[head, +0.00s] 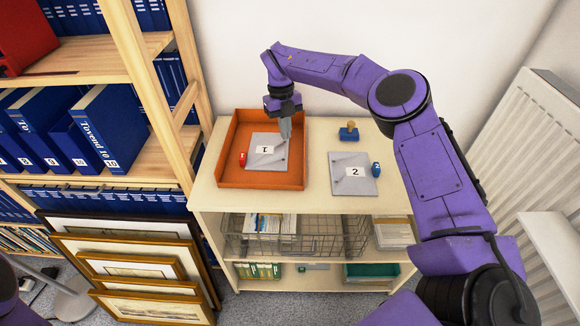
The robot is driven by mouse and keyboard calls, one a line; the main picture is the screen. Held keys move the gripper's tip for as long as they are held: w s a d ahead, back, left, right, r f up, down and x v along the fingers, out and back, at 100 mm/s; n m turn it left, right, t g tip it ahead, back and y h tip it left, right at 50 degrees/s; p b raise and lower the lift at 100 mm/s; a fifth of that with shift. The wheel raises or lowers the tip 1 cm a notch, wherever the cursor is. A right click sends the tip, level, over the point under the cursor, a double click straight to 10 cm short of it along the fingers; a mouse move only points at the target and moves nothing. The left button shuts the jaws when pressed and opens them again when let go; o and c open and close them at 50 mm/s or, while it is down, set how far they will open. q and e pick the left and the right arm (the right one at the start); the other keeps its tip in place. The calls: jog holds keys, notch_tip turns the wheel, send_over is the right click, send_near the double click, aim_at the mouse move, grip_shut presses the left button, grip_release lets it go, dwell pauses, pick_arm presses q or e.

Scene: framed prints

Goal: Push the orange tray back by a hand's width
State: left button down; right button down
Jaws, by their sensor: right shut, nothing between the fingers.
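The orange tray (226,178) sits on the left part of the top of a pale wooden shelf unit. A grey plate labelled 1 (262,162) lies inside it, with a small red object (243,159) at its left edge. My right gripper (285,136) points down over the tray's right part, above the plate's upper right corner. It is shut with nothing in it. It hides part of the tray's back right area, and I cannot tell whether it touches the plate. My left gripper is not in view.
Right of the tray lie a grey plate labelled 2 (352,186), a blue object (376,169) and a stamp-like blue block with a yellow knob (349,133). A bookcase with blue binders (110,125) stands left, framed prints (130,262) lean below, and a radiator (530,130) is right.

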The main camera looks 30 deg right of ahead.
jog(key=shift+a, duration=0.1)
jog(key=s+p, duration=0.1)
jog(key=s, duration=0.7)
jog(key=s+a+p, duration=0.1)
jog(key=s, duration=0.3)
jog(key=shift+a+r+p, duration=0.1)
jog(key=shift+r+p, duration=0.05)
jog(key=shift+p, duration=0.15)
jog(key=shift+f, duration=0.85)
jog(key=shift+s, duration=0.1)
jog(key=shift+f, duration=0.15)
